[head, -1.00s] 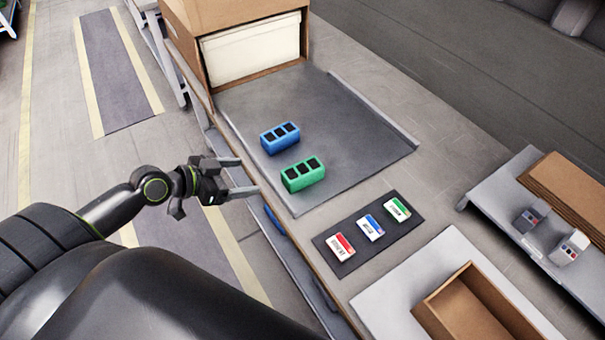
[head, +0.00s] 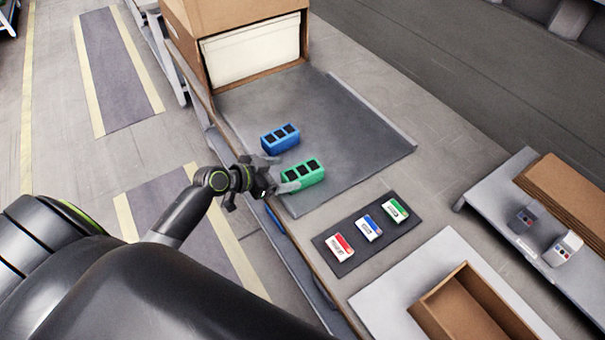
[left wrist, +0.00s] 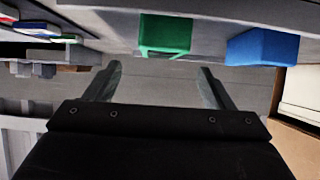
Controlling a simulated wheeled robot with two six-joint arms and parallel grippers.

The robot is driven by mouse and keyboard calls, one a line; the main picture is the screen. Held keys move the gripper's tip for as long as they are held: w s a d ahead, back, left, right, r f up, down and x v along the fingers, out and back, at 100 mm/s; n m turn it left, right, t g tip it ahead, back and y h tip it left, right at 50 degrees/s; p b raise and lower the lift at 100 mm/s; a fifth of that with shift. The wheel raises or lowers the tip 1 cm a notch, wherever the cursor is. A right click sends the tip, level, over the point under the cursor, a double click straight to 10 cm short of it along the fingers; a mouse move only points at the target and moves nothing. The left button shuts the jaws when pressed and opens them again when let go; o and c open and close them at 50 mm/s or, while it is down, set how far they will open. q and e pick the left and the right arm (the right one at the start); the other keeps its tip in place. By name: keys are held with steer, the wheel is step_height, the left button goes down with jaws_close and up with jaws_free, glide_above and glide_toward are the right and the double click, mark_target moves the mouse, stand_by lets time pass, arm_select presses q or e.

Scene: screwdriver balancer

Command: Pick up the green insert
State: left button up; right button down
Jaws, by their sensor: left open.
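The green insert (head: 304,175) is a block with several dark square openings on top. It sits on the grey mat near its front left edge. It also shows at the top of the left wrist view (left wrist: 166,33), ahead of and between the two fingers. My left gripper (head: 282,174) is open and empty, just left of the green insert. In the left wrist view its fingers (left wrist: 159,84) are spread apart with nothing between them. In the head view the fingertips overlap the insert's left end, and I cannot tell whether they touch it. My right gripper is not in view.
A blue insert (head: 280,139) stands just behind the green one. A dark pad (head: 352,252) with red, blue and green labelled cards lies to the front right. A cardboard box (head: 235,20) stands at the back, and an open tray (head: 468,310) at the front right.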

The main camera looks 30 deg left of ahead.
mark_target(302, 171)
arm_select(q)
steer(key=shift+w+d+f, duration=0.1)
steer(key=shift+w+d, duration=0.1)
steer(key=shift+w, duration=0.1)
steer(key=p+x, duration=0.1)
steer(key=x, duration=0.2)
steer(key=shift+w, duration=0.1)
steer(key=shift+w+d+f, duration=0.25)
steer(key=shift+w+f, duration=0.1)
steer(key=shift+w, duration=0.1)
steer(key=c, duration=1.1)
steer(key=shift+o, duration=0.2)
